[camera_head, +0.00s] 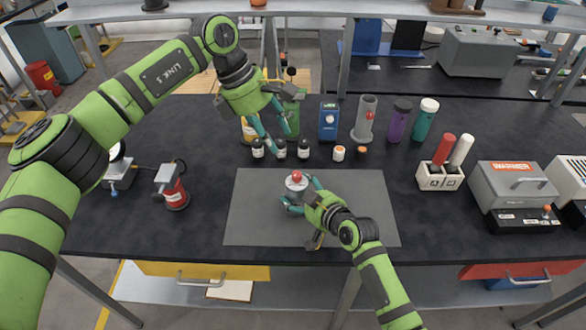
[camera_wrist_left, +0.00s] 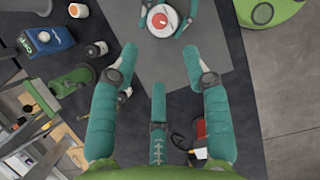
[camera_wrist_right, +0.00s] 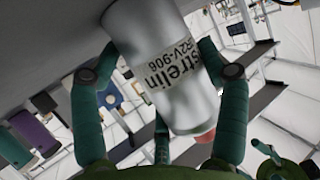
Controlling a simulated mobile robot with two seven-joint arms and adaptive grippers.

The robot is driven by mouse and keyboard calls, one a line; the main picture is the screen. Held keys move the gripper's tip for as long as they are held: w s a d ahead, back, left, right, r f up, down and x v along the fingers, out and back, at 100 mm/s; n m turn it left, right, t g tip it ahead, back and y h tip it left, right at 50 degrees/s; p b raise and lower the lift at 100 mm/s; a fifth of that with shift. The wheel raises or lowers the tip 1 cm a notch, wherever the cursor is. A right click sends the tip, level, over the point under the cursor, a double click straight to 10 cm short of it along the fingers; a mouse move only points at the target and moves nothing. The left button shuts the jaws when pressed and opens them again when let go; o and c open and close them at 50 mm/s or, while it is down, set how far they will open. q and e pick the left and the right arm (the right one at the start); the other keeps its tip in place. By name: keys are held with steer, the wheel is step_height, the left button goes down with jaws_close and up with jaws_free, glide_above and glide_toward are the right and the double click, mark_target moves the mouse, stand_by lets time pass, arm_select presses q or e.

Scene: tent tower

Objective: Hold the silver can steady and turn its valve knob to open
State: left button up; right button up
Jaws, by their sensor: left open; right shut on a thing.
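The silver can (camera_head: 292,187) stands on the grey mat (camera_head: 350,205), with a red valve knob (camera_head: 297,176) on top. My right gripper (camera_head: 302,193) is shut around the can's body from the front right. In the right wrist view the labelled can (camera_wrist_right: 165,60) sits between the fingers, and part of the red knob (camera_wrist_right: 206,136) shows. My left gripper (camera_head: 281,145) is open and empty, fingers pointing down, above and behind the can. In the left wrist view the red knob (camera_wrist_left: 160,20) lies beyond the open fingertips (camera_wrist_left: 160,58), apart from them.
Small bottles (camera_head: 303,148) stand close behind the mat, near the left fingers. A blue box (camera_head: 328,121), a grey stand (camera_head: 364,122) and purple and teal bottles are farther back. A red device (camera_head: 175,193) is left; a holder (camera_head: 440,178) and warmer are right. The mat's right side is clear.

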mark_target(296, 174)
arm_select(q)
steer(key=x, duration=1.2)
jaws_close()
